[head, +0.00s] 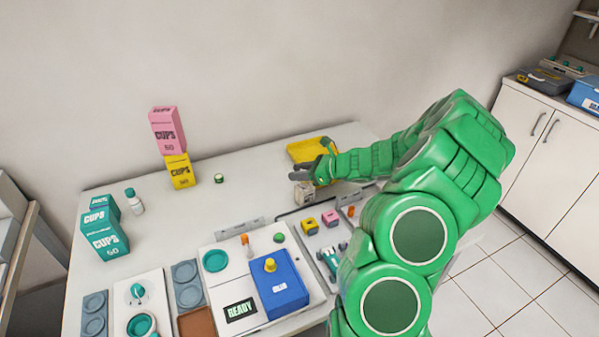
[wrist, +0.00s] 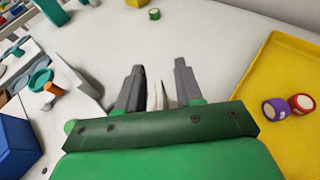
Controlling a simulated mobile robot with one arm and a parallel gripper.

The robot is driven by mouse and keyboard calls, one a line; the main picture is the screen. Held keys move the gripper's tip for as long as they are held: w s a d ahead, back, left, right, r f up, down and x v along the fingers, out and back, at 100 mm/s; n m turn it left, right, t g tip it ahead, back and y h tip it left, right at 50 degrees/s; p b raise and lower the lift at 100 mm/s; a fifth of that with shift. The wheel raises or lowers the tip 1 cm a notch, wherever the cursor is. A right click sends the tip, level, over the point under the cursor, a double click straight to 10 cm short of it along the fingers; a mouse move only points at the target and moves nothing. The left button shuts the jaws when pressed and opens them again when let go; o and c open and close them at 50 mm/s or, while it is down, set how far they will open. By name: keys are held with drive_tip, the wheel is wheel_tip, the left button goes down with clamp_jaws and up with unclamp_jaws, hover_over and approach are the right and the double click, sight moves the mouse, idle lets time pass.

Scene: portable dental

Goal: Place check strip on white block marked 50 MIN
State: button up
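My gripper (head: 300,172) is at the back of the table in the head view, just above a small pale block (head: 304,193) with dark marking too small to read. In the wrist view its two grey fingers (wrist: 160,75) stand apart. A pale upright shape (wrist: 157,97) shows in the gap, with clear space around it; I cannot tell whether it is the block or a strip. I cannot make out the check strip for certain in either view.
A yellow tray (head: 303,151) lies beside my gripper; the wrist view shows purple (wrist: 275,110) and red (wrist: 302,103) rolls in it. A blue box (head: 279,286) and READY sign (head: 240,310) stand in front.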

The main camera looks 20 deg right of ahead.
drive_tip(key=shift+r, duration=0.1)
drive_tip(key=shift+s+d+r, duration=0.1)
drive_tip(key=shift+d+r, duration=0.05)
drive_tip(key=v, duration=1.2)
drive_tip(key=s+a+r+n+g, duration=0.3)
drive_tip(key=s+a+n, duration=0.15)
drive_tip(key=a, duration=0.45)
drive_tip(key=s+a+r+n+g, duration=0.3)
drive_tip(key=s+a+r+n, duration=0.15)
drive_tip(key=a, duration=0.45)
drive_tip(key=s+a+r+n+g, duration=0.2)
drive_tip(key=s+a+n+g, duration=0.1)
drive_tip(key=a+n, duration=0.4)
drive_tip(key=s+a+r+n+g+h, duration=0.1)
drive_tip(key=s+a+n+h, duration=0.2)
drive_tip(key=s, duration=0.4)
drive_tip(key=s+a+r+n+g+h, duration=0.1)
drive_tip(key=s+a+n+h, duration=0.15)
drive_tip(key=s, duration=0.45)
drive_tip(key=s+d+n+h, duration=0.4)
drive_tip(key=s+n, duration=0.1)
drive_tip(key=s, duration=0.5)
drive_tip(key=shift+s+d+r, duration=0.3)
drive_tip(key=shift+d+r, duration=0.05)
drive_tip(key=shift+r, duration=0.05)
drive_tip(key=shift+n, duration=0.25)
